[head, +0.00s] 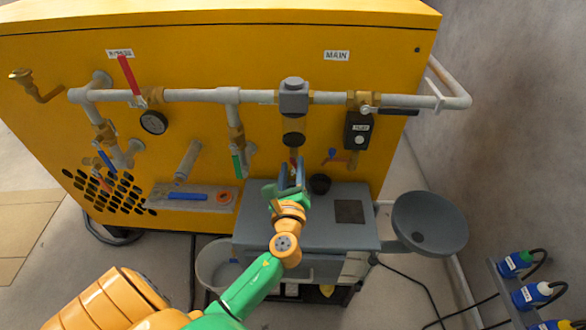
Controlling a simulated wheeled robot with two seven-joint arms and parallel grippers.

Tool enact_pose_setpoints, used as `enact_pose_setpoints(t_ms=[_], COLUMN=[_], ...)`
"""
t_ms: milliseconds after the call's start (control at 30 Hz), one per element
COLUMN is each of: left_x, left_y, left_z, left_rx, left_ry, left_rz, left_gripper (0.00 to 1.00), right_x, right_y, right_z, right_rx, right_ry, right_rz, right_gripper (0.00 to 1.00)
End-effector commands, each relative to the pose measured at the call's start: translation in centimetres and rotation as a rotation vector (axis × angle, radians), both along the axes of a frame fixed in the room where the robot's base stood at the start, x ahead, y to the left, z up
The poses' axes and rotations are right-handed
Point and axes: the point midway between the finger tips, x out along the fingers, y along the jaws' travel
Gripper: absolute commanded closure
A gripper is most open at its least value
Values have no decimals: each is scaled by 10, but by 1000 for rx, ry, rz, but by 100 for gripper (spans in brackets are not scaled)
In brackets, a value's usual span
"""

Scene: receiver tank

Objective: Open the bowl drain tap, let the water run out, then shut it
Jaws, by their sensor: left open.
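A grey filter block (293,97) sits on the grey pipe, with a dark bowl (293,138) below it. A small red part (293,159) shows under the bowl, just at my fingertips; it may be the drain tap's lever, but my gripper partly hides it. My left gripper (291,176) is open just below the bowl, its blue-grey fingers pointing up toward it. I cannot tell whether a finger touches the tap. No running water is visible. My right gripper is not in view.
A small blue-handled valve (331,154) and a black box (358,131) are to the right.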

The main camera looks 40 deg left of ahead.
Motion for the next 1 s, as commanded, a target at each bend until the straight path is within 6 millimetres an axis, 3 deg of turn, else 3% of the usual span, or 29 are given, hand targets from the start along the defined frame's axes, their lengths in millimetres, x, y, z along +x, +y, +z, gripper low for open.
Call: enact_pose_setpoints(t_ms=[133,300,733,1000], left_x=[0,0,0,0], left_y=[0,0,-1,-1], left_z=[0,0,-2,-3], left_rx=[-1,-1,-34,-184], left_ry=[0,0,-19,-110], left_rz=[-1,-1,-1,-2], left_gripper=[57,100,100,100], right_x=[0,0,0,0], right_y=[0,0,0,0], right_z=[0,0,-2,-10], right_rx=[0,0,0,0], right_ry=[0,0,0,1], right_rz=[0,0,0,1], right_gripper=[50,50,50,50])
